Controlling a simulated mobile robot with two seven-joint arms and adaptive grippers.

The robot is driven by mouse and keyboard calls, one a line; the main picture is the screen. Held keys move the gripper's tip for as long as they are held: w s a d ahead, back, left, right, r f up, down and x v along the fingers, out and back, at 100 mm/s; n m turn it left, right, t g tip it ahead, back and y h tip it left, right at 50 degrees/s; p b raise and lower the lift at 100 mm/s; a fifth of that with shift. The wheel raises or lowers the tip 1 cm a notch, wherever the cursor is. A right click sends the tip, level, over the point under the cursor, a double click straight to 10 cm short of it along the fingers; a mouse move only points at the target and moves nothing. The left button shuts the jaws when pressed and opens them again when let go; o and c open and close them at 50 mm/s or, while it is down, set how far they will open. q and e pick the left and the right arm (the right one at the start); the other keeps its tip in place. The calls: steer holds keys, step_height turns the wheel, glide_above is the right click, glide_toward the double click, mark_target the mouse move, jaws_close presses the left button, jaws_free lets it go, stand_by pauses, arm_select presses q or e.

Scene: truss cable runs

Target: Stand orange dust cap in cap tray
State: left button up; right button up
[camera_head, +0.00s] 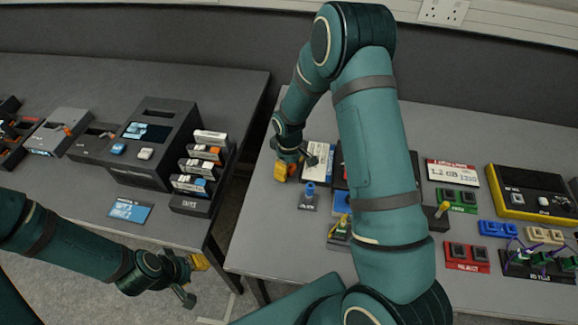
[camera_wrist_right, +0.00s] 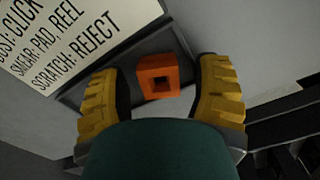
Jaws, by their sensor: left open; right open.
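The orange dust cap (camera_wrist_right: 158,76) is a small square block with a dark square hole facing the camera. In the right wrist view it lies between the two yellow fingertips of my right gripper (camera_wrist_right: 162,95), with a gap on each side. In the head view my right gripper (camera_head: 287,170) hides the cap and most of that spot. My left gripper (camera_head: 193,276) is open and empty, above the floor in front of the left table.
A printed instruction card (camera_wrist_right: 70,35) lies beside the tray; it also shows in the head view (camera_head: 318,160). A blue-topped grey stand (camera_head: 309,197) is close in front. My right arm covers the middle of the right table. A gap separates both tables.

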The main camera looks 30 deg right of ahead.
step_height(320, 180, up, 12)
steer(key=p, duration=0.1)
steer(key=shift+r, duration=0.15)
stand_by(0.6)
